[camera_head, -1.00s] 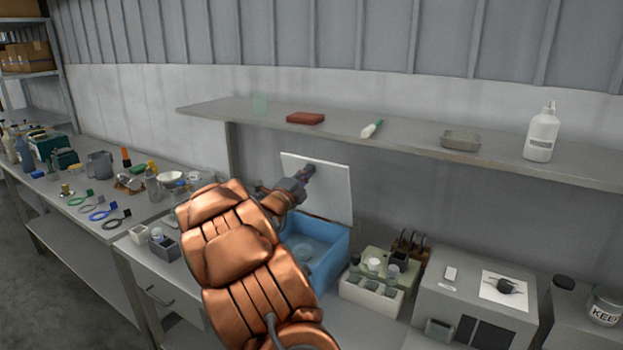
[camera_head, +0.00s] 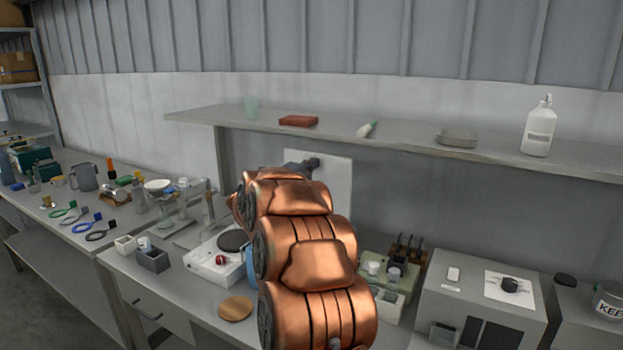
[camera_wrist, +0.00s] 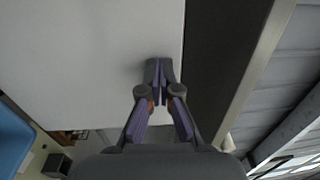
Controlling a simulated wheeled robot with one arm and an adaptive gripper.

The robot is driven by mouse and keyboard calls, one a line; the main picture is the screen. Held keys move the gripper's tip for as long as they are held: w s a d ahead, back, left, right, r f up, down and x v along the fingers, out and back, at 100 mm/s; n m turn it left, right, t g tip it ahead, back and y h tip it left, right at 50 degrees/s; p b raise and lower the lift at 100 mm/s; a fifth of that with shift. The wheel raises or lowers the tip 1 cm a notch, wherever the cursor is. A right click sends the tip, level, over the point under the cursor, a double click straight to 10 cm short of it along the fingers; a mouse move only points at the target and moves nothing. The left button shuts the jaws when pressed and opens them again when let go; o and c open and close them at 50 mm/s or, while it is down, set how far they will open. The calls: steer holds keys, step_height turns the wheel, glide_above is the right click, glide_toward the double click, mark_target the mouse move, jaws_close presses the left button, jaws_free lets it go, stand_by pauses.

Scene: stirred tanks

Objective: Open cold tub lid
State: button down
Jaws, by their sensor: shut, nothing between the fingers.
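The white lid (camera_head: 335,185) of the cold tub stands raised, close to upright, behind my arm. It fills much of the wrist view (camera_wrist: 80,60). The blue tub (camera_head: 251,262) is almost wholly hidden behind my arm in the head view; a blue part of it shows at the left edge of the wrist view (camera_wrist: 12,140). My gripper (camera_head: 314,162) is shut and empty in front of the lid's upper part. In the wrist view its fingertips (camera_wrist: 160,72) lie over the white panel near its edge; I cannot tell whether they touch it.
A shelf (camera_head: 400,145) runs above the lid, with a red block (camera_head: 298,120) and a white bottle (camera_head: 540,128) on it. A white hotplate (camera_head: 212,262) stands left of my arm. A rack of vials (camera_head: 392,275) and a grey box (camera_head: 480,300) stand to the right.

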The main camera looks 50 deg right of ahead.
steer(key=shift+w+d, duration=0.1)
steer(key=shift+d, duration=0.2)
steer(key=r+b+v, duration=0.1)
steer(key=b+v, duration=0.2)
steer(key=v, duration=1.1)
steer(key=shift+r, duration=0.15)
steer(key=shift+w, duration=0.1)
